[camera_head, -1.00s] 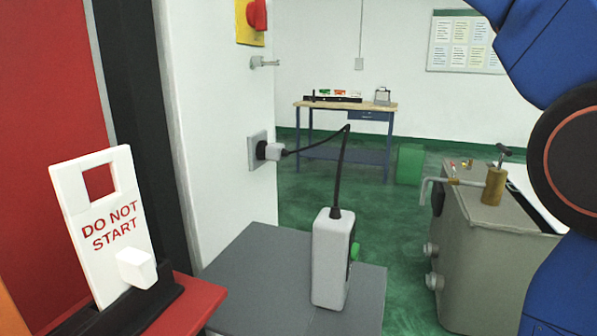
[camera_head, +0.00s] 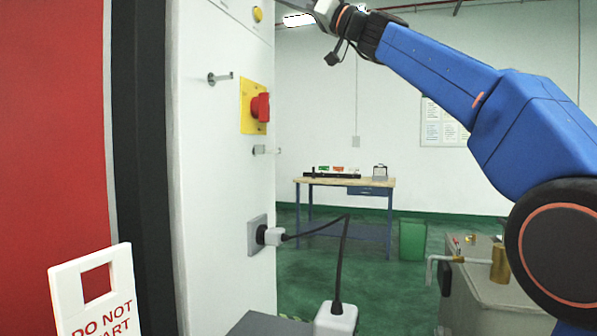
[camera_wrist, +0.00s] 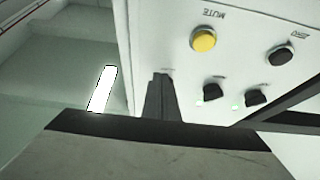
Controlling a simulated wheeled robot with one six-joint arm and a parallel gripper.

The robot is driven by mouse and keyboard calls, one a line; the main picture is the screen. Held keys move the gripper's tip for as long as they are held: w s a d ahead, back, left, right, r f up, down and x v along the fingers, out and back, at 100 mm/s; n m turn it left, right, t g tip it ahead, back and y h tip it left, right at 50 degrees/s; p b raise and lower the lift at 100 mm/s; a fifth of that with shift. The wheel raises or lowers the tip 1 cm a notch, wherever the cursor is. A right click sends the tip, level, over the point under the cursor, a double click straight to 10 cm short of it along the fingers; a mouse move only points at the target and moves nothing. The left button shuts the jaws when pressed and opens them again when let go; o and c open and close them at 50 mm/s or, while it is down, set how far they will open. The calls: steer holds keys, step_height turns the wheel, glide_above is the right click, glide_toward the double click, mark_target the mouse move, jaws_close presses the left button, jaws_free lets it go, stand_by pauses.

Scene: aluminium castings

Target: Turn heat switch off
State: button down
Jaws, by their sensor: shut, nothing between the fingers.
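In the wrist view, a white control panel (camera_wrist: 165,35) shows upside down. It carries a yellow button (camera_wrist: 204,39) marked MUTE and black knobs: a left one (camera_wrist: 212,90), a lower right one (camera_wrist: 257,97) and an upper right one (camera_wrist: 280,54). Small green lights show beside the two lower knobs. The knob labels are too small to read, so I cannot tell which is the heat switch. My gripper (camera_wrist: 161,78) is shut and empty, its dark fingers pointing toward the panel, left of the knobs. In the head view, my gripper is at the top edge, partly cut off.
In the head view, a red rotary switch (camera_head: 261,107) on a yellow plate, metal pegs and a plugged-in cable (camera_head: 339,255) stick out from the white cabinet wall (camera_head: 215,160). A DO NOT START sign (camera_head: 98,290) stands lower left. A workbench (camera_head: 345,182) stands far behind.

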steer(key=shift+w+f, duration=0.1)
stand_by(0.6)
steer(key=shift+w+d+f, duration=0.1)
steer(key=shift+d+f, duration=0.05)
steer(key=shift+f, duration=0.15)
steer(key=d, duration=0.1)
steer(key=s+d, duration=0.1)
steer(key=d, duration=0.1)
steer(key=s+d, duration=0.1)
steer(key=d, duration=0.1)
steer(key=shift+d, duration=0.25)
steer(key=s+a, duration=0.1)
steer(key=a, duration=0.5)
steer(key=shift+a+r, duration=0.3)
steer(key=shift+a, duration=0.05)
stand_by(0.5)
steer(key=shift+r, duration=0.15)
stand_by(0.6)
